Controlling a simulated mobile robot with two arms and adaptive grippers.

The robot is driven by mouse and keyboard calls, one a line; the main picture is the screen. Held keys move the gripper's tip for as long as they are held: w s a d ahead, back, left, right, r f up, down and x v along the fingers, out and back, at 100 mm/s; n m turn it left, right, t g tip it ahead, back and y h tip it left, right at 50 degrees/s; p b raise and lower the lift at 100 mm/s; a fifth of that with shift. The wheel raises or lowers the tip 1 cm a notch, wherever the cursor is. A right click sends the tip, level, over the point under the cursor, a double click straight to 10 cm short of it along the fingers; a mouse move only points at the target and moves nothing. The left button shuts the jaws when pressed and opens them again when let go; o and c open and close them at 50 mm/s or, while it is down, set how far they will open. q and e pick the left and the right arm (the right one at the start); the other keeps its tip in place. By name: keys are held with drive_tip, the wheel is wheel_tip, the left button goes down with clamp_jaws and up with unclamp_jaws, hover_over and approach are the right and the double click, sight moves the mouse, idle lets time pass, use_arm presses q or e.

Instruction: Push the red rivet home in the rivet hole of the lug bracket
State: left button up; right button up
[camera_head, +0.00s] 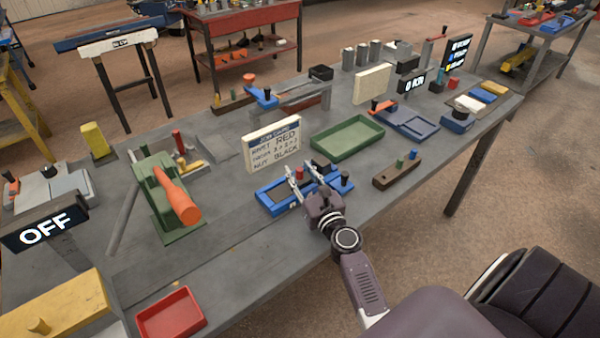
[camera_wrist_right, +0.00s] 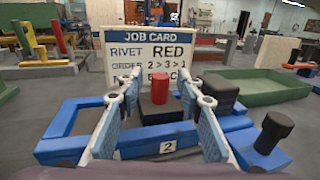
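The red rivet (camera_head: 299,173) stands upright in the blue fixture (camera_head: 268,198) in the middle of the bench. In the right wrist view the red rivet (camera_wrist_right: 159,87) rises from a dark block (camera_wrist_right: 158,110) inside the blue fixture (camera_wrist_right: 70,146), which carries a label "2". I cannot tell which part is the lug bracket, and the rivet hole is hidden. My right gripper (camera_head: 303,172) is open at the fixture. In its wrist view the gripper's fingertips (camera_wrist_right: 161,88) are spread either side of the rivet, with visible gaps. My left gripper is not in view.
A job card (camera_head: 272,145) reading "RIVET RED" stands behind the fixture. A black knob (camera_wrist_right: 273,130) is at its right. A green tray (camera_head: 347,138) and a brown peg block (camera_head: 398,173) lie to the right. The green press (camera_head: 160,195) with an orange handle is left.

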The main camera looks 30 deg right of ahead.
sight(311, 191)
drive_tip(key=s, duration=0.3)
drive_tip(key=s+a, duration=0.1)
drive_tip(key=s, duration=0.3)
drive_tip(key=shift+s+a, duration=0.2)
drive_tip(key=shift+s, duration=0.05)
idle(0.3)
